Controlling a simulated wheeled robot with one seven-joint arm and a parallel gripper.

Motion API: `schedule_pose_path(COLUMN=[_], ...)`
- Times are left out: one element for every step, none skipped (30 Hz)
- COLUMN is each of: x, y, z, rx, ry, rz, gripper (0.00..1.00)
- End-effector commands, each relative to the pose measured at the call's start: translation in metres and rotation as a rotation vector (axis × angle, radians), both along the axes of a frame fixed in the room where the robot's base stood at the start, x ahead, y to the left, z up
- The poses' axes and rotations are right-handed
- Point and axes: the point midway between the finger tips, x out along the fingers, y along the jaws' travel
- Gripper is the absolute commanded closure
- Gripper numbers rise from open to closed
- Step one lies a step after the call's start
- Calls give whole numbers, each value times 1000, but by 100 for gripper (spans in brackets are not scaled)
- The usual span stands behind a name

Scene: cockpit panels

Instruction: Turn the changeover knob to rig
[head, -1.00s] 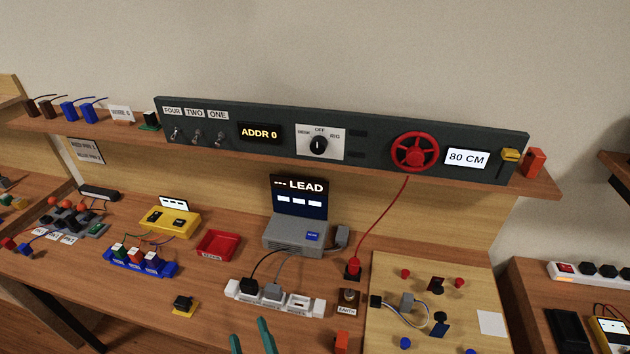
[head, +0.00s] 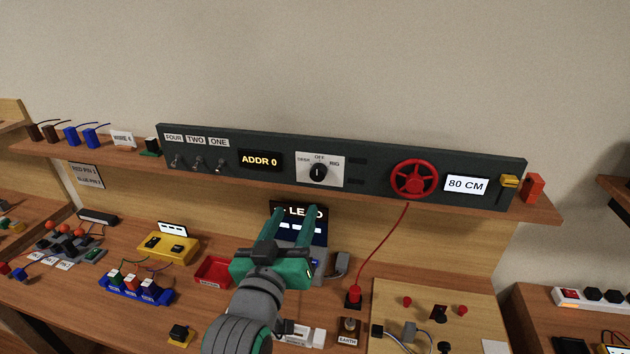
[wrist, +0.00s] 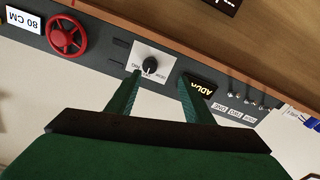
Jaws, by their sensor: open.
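The changeover knob (head: 318,173) is a round black knob on a white plate (head: 334,181) in the dark panel. The plate is marked with a left label, OFF at the top and RIG at the right. The knob's white pointer mark stands about upright, toward OFF. The knob also shows in the wrist view (wrist: 149,67), where the picture is upside down. My green gripper (head: 291,211) is open and empty, below the panel and in front of the LEAD screen in the head view. In the wrist view its fingers (wrist: 158,84) point toward the panel, apart from the knob.
The panel also carries three toggle switches (head: 198,163), an ADDR 0 display (head: 261,160), a red handwheel (head: 414,179) and an 80 CM display (head: 466,185). A red cable (head: 381,255) rises from the bench to the right. The wall above is clear.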

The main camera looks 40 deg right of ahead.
Motion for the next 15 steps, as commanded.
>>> schedule_pose_path(x=[-2, -3, -5, -6, -6, -7, -7, -6, -5, -3, -2, 1, 4, 6, 11], y=[-4, -6, -8, -9, -10, -11, -12, -13, -15, -17, -20, -24, -28, -31, -37], z=[9, 12, 16, 17, 19, 20, 21, 21, 22, 22, 22, 22, 21, 22, 21], rx=[15, 24, 33, 38, 43, 48, 49, 51, 52, 52, 52, 53, 52, 53, 53], ry=[-14, -17, -22, -24, -25, -26, -28, -27, -28, -28, -28, -27, -26, -27, -27], rz=[-15, -22, -30, -35, -38, -42, -44, -45, -47, -47, -47, -48, -49, -49, -48], gripper=[53, 53, 53, 53, 53, 53, 53, 53, 53, 53, 53, 53, 53, 53, 53])
